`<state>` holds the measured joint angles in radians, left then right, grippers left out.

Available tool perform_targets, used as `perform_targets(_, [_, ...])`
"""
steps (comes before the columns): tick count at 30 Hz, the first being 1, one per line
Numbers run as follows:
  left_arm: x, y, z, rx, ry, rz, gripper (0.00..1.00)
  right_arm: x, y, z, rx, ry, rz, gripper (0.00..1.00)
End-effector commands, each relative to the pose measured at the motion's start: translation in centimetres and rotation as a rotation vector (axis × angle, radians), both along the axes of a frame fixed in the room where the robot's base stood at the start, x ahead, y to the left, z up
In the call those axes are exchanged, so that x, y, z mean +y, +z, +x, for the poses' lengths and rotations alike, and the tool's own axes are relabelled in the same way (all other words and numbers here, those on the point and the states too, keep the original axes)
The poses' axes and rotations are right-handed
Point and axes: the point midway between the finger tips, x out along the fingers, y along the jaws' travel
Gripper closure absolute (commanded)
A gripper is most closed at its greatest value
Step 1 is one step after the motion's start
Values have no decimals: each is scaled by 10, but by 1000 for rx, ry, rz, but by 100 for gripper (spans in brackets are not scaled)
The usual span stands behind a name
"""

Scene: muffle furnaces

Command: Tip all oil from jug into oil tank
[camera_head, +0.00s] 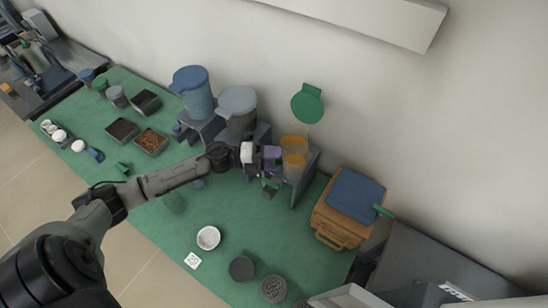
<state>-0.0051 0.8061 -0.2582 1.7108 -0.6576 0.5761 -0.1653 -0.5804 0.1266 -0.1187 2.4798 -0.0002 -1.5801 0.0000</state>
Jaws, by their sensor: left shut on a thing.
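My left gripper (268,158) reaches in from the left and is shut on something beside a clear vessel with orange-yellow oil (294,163). I take this lower vessel to be the jug, though its handle is hidden by the gripper. A second orange-yellow patch (294,141) shows just above it, apparently the oil tank's; the two overlap, so I cannot tell the border or the jug's tilt. A green lid (308,103) stands open above them against the wall. My right gripper is out of view.
A blue-lidded tank (194,92) and a grey-lidded tank (237,108) stand left on grey stands. An orange-brown box with a blue top (346,210) is on the right. A white dish (208,238) and dark round pieces (242,268) lie on the green mat (175,240).

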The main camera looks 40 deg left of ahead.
Motion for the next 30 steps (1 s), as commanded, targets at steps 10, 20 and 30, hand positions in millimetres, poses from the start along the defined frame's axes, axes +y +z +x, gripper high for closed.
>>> perform_targets(10, [0,-13,0,14,0,-13,94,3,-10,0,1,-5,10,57])
perform_targets(20, [-1,-12,-1,89,-1,-79,94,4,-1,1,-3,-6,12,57])
perform_targets(30, [-1,-10,-1,103,0,-92,94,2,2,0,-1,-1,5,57])
